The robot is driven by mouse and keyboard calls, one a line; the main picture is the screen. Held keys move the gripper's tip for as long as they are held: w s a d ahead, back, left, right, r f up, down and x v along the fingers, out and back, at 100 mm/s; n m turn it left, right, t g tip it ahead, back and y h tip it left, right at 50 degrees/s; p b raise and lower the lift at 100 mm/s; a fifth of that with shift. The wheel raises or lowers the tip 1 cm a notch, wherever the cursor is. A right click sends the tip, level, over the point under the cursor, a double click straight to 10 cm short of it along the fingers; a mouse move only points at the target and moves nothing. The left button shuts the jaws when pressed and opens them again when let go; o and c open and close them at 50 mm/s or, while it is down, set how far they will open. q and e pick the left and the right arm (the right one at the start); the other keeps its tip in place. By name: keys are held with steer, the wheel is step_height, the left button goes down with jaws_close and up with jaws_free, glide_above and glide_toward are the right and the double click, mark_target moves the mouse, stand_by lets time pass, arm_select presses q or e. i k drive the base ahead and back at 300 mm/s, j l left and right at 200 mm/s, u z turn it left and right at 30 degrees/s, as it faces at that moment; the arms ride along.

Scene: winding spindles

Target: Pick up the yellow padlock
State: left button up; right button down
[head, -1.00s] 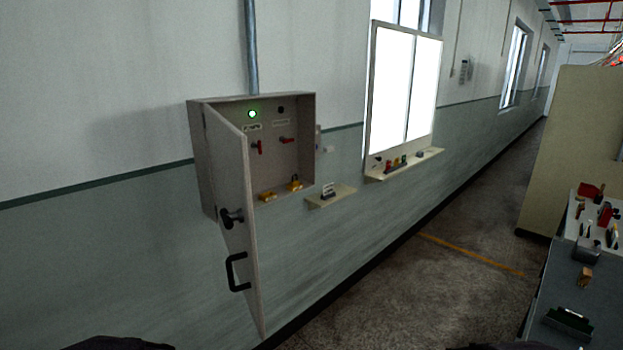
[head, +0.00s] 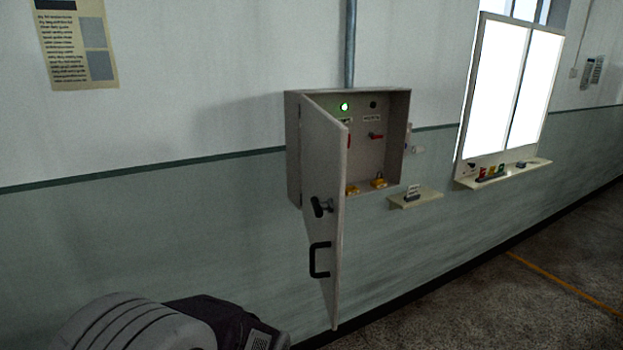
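Two small yellow padlocks are in the open grey wall cabinet (head: 296,150), low down near its bottom edge. The right yellow padlock (head: 378,181) shows whole. The left yellow padlock (head: 352,189) is partly hidden behind the open cabinet door (head: 324,225). Part of my own arm shows at the lower left, well short of the cabinet. Neither of my grippers' fingers can be seen.
The door swings out toward me with a black handle (head: 319,260). Inside are a green lamp (head: 344,106) and a red switch (head: 375,136). A small shelf (head: 428,195) and a longer ledge (head: 530,166) stick out to the right. Floor is clear at lower right.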

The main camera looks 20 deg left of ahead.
mark_target(378, 180)
steer(key=i+l+u, duration=0.3)
steer(key=l, duration=0.35)
steer(key=i+l+u, duration=0.2)
steer(key=i+l, duration=0.5)
steer(key=i, duration=0.15)
steer(key=i+z, duration=0.15)
steer(key=i, duration=1.4)
